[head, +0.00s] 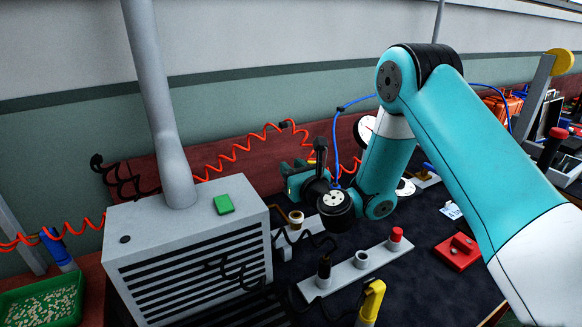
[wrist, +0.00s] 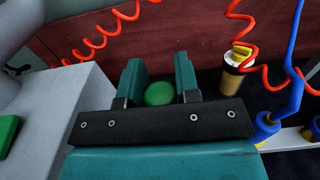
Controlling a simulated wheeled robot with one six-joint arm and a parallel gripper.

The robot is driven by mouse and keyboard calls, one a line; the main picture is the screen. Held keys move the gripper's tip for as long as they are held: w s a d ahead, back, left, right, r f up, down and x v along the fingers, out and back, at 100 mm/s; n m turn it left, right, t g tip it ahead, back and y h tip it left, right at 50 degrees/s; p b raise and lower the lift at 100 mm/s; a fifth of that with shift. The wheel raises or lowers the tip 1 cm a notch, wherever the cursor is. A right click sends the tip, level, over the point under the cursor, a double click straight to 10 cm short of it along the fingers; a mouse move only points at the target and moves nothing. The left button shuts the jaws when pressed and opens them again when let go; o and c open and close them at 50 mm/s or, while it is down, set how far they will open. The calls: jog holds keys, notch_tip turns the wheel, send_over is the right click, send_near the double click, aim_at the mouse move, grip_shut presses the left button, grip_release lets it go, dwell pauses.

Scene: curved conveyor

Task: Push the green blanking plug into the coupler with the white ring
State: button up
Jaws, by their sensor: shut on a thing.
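My gripper (wrist: 160,85) has its teal fingers on both sides of a round green plug (wrist: 159,94) and is shut on it. In the head view my gripper (head: 296,178) is above the dark bench, right of the grey vented cabinet, and the plug is hidden there. A brass-coloured coupler with a white ring (wrist: 231,80) stands to the right of the fingers in the wrist view, apart from the plug. Something yellow shows at its top. It also appears in the head view (head: 296,220), below my gripper.
The grey cabinet (head: 190,245) with a green block (head: 223,204) stands close on the left. Red coiled hoses (head: 245,148) and a blue hose (head: 337,140) hang nearby. A pale rack (head: 341,276) holds a black and a red piece. A red block (head: 457,252) lies right.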

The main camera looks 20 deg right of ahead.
jog(key=shift+s+d+f, duration=0.1)
jog(key=shift+d, duration=0.05)
notch_tip(320, 180, down, 6)
jog(key=b, duration=0.6)
jog(key=shift+f+b, duration=1.8)
jog(key=shift+b, duration=0.05)
dwell(1.4)
jog(key=o, duration=1)
notch_tip(320, 180, up, 20)
jog(key=p, duration=1.9)
jog(key=shift+p, duration=0.35)
